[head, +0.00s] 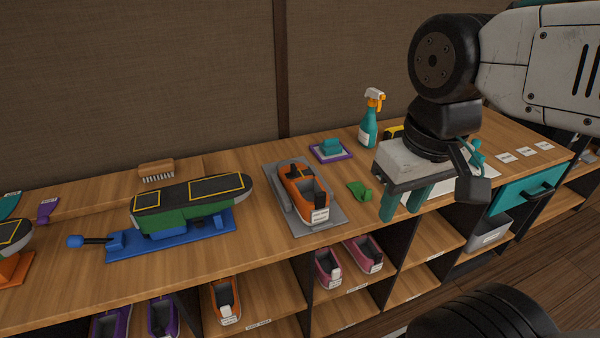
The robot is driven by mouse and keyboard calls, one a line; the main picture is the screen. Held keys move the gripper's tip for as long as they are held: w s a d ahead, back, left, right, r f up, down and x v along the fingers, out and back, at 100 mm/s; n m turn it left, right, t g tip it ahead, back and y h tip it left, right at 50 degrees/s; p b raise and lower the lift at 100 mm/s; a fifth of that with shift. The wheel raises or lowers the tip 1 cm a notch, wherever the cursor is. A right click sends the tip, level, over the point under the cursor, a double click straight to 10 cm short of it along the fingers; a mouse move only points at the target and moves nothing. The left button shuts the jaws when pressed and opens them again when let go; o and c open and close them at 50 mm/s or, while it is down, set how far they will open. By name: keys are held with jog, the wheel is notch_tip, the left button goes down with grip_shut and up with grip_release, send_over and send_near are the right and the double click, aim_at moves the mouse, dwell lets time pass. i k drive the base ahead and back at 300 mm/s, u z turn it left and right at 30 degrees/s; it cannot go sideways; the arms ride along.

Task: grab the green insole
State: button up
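A small green piece (360,191), which looks like the green insole, lies on the wooden counter just right of the grey tray with the orange shoe. It is too small to make out its exact shape. My gripper (401,211) is to the right of it, pointing down, with its two teal fingers spread apart. I see nothing between the fingers. The gripper and the green piece appear apart; the height of the fingertips above the counter is hard to tell.
An orange shoe (303,188) sits on a grey tray (331,217). A teal brush on a purple mat (345,155) and a spray bottle (369,125) stand behind. A green and black form (170,220) lies on a blue base at left. Shelves with shoes are below.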

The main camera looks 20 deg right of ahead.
aim_at(359, 190)
jog(key=z, duration=0.05)
jog(key=k, duration=0.5)
jog(key=u, duration=1.85)
jog(key=i, duration=1.1)
jog(key=z, duration=2.45)
